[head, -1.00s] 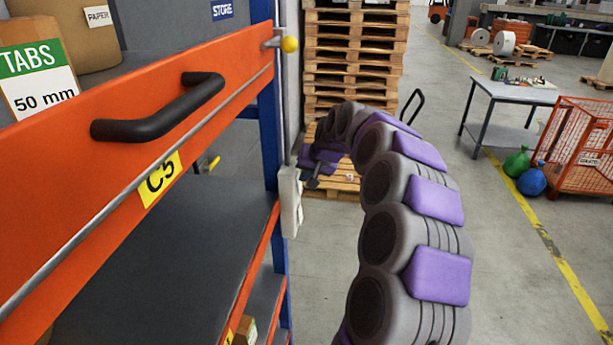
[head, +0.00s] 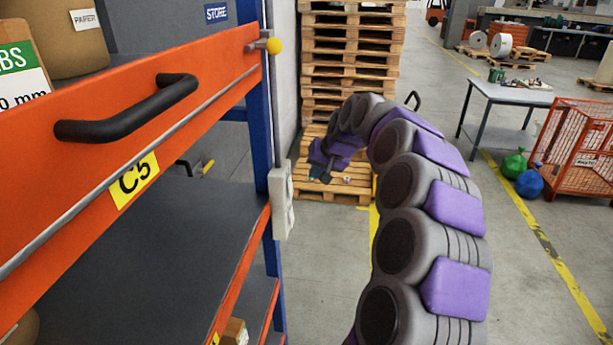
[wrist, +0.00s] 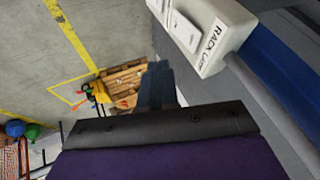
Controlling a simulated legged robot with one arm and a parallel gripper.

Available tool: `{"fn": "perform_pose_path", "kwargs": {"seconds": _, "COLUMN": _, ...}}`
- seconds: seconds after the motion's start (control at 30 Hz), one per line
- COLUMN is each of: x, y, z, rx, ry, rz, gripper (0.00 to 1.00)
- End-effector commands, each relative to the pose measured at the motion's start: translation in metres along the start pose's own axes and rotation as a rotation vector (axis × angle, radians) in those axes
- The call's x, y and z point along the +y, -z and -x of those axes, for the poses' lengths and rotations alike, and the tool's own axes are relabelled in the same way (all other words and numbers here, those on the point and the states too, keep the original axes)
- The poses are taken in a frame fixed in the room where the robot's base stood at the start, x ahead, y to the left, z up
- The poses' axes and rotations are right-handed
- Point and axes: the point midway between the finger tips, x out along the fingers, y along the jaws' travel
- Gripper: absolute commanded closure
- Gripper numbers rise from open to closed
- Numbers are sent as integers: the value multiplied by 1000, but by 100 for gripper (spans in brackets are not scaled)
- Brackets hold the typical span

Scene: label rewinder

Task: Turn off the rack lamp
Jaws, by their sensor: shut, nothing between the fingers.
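The rack lamp switch box (head: 282,203) is a pale upright box on the end of the blue rack post, with a conduit running up from it. In the wrist view the box (wrist: 232,22), lettered "RACK LAMP", shows at the upper right with a raised white rocker (wrist: 186,30). Its on or off position is unclear. My gripper (head: 318,168) is beyond and to the right of the box, apart from it in the picture. In the wrist view its dark fingers (wrist: 158,84) are together and empty, below and left of the box. The lamp itself is not identifiable.
The orange rack drawer (head: 200,65) with a black handle and a yellow-knobbed pin (head: 272,46) is at left. Stacked pallets (head: 350,60) stand behind my gripper. A grey table (head: 510,92) and orange cage (head: 585,150) are at right.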

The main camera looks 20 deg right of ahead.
Motion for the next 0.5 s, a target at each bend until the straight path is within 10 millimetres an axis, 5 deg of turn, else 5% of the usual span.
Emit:
{"fn": "perform_pose_path", "kwargs": {"seconds": 0.3, "x": -21, "y": -4, "z": 66, "rx": 6, "ry": -9, "rz": 6, "gripper": 100}}
{"fn": "perform_pose_path", "kwargs": {"seconds": 0.5, "x": -16, "y": -1, "z": 78, "rx": 2, "ry": -4, "rz": 3, "gripper": 100}}
